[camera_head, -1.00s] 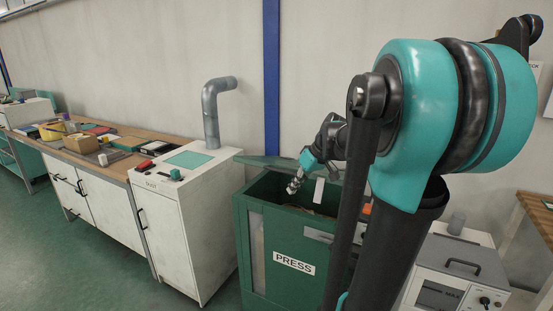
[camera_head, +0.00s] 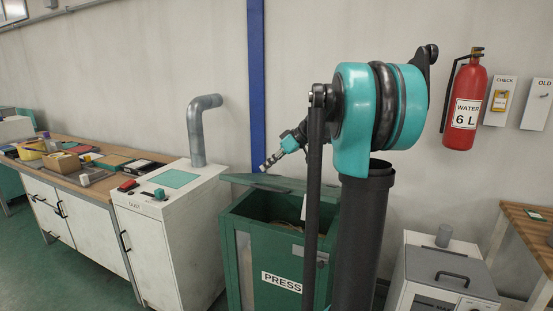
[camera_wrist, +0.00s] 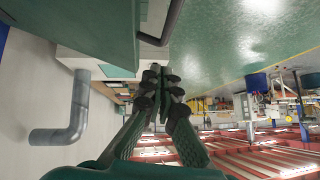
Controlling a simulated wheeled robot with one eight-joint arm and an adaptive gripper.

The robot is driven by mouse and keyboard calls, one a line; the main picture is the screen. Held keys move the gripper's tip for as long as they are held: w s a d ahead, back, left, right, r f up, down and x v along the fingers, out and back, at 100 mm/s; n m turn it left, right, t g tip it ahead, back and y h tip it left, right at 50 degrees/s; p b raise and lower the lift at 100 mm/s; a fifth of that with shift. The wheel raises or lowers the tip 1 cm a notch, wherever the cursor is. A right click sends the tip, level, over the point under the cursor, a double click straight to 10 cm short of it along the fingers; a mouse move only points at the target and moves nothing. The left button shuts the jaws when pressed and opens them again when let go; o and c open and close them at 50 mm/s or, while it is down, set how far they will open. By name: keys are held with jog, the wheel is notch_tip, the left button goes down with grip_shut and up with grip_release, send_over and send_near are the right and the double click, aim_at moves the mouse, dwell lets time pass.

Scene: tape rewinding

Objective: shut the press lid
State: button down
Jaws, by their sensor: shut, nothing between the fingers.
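The green press (camera_head: 283,262) stands in the middle of the head view, with its white PRESS label on the front. Its lid (camera_head: 262,182) is open, a flat green slab at the back of the box's top, leaving the dark inside exposed. My gripper (camera_head: 267,165) is shut and empty, just above the lid's left part in the picture and pointing down-left. I cannot tell whether it touches the lid. In the wrist view my gripper (camera_wrist: 163,76) has its fingertips together, beside a large green panel (camera_wrist: 75,28) that may be part of the press.
A white cabinet (camera_head: 160,235) with a grey pipe (camera_head: 196,130) stands left of the press. A white machine (camera_head: 447,272) with a dark lid stands to the right. A red extinguisher (camera_head: 463,103) hangs on the wall. My arm hides the press's right side.

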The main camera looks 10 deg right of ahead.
jog(key=f, duration=0.2)
jog(key=a+f, duration=0.1)
jog(key=f, duration=0.2)
jog(key=shift+a, duration=0.2)
